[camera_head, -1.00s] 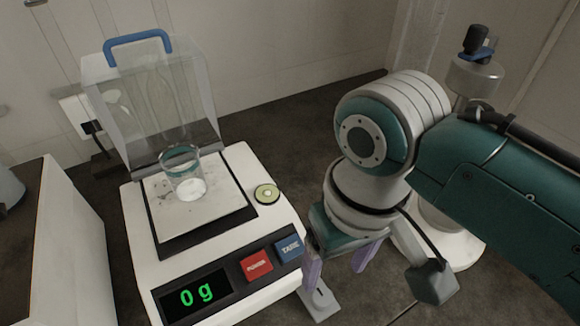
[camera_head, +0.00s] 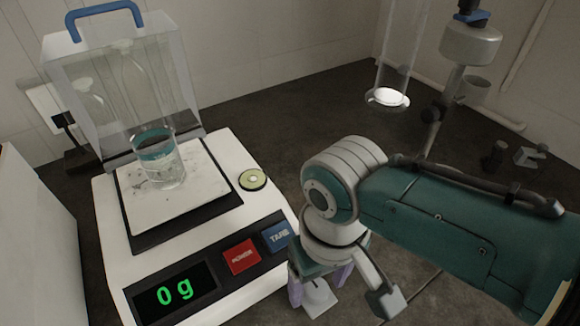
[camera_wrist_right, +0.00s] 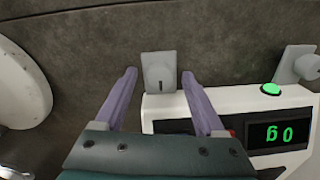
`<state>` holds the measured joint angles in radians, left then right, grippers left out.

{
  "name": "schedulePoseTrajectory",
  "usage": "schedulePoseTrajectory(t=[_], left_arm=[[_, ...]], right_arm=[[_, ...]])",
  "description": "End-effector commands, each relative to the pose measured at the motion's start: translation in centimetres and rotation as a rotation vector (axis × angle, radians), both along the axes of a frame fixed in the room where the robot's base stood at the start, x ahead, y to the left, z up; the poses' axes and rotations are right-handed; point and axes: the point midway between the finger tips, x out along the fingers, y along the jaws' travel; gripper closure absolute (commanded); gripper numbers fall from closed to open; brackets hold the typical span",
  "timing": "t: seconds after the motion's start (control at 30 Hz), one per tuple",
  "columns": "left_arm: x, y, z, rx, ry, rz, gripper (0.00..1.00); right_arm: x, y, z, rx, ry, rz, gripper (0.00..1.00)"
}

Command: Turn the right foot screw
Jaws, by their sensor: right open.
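The balance (camera_head: 108,220) is white, with a green "0 g" display (camera_head: 176,291). At its front right corner, a pale grey foot plate with the right foot screw (camera_head: 318,299) sticks out low down. In the right wrist view this foot screw (camera_wrist_right: 158,77) shows as a grey plate with a dark slot. My right gripper (camera_head: 319,288) is open above it, pointing down. In the right wrist view its two purple fingers (camera_wrist_right: 159,72) lie on either side of the plate, with a gap on both sides. I cannot tell the height left between fingertips and screw.
A round bubble level (camera_head: 253,179) sits right of the pan. A second foot (camera_wrist_right: 296,63) shows in the wrist view. A stand with a glass tube (camera_head: 400,50) is behind my right arm.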

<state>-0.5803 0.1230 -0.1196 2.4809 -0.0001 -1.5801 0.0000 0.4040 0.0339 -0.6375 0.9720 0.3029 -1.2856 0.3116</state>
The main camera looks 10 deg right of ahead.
Motion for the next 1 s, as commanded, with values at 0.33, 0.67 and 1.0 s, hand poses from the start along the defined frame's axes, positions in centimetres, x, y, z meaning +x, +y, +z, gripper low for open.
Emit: schedulePoseTrajectory(t=[0.33, 0.67, 1.0], left_arm=[[-0.02, -0.22, 0.03, -0.008, 0.001, 0.006, 0.50], [-0.02, -0.21, 0.02, -0.008, 0.001, 0.005, 0.50], [-0.03, -0.03, 0.02, -0.001, 0.001, 0.000, 0.50]], right_arm=[[-0.01, 0.02, 0.06, 0.000, 0.000, 0.000, 0.54], [-0.02, 0.01, 0.06, 0.001, 0.000, 0.000, 0.91], [-0.02, 0.03, 0.07, 0.001, 0.001, 0.005, 1.00]])
